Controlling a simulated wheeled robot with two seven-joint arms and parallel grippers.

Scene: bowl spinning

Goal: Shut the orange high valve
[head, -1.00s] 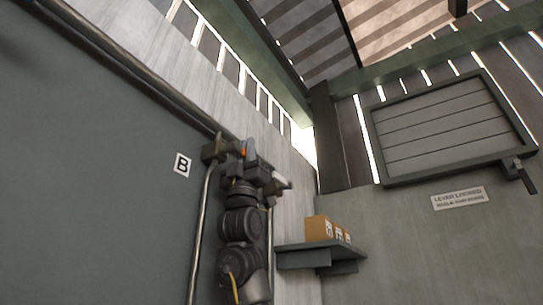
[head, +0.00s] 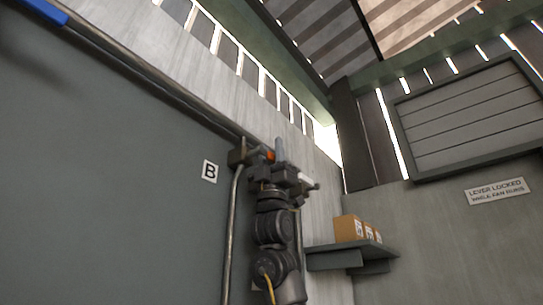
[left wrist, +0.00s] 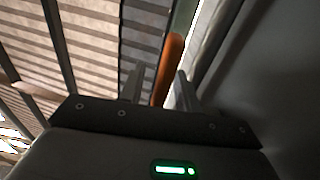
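The orange valve handle (head: 270,155) shows as a small patch on the fitting at the right end of the pipe, high on the wall. My left gripper (head: 279,160) is up beside it, and its fingers partly hide it. In the left wrist view the orange handle (left wrist: 170,68) stands between the two fingers of my left gripper (left wrist: 158,88). The fingers are apart, with a visible gap on the handle's left; the handle is nearer the right finger. Whether it touches that finger I cannot tell. My right gripper is not in view.
A pipe (head: 150,75) runs diagonally along the grey wall, with a blue part (head: 45,11) at upper left. A "B" label (head: 210,171) is left of the fitting. A shelf (head: 335,259) with cardboard boxes (head: 348,228) and a "lever locked" sign (head: 497,191) are to the right.

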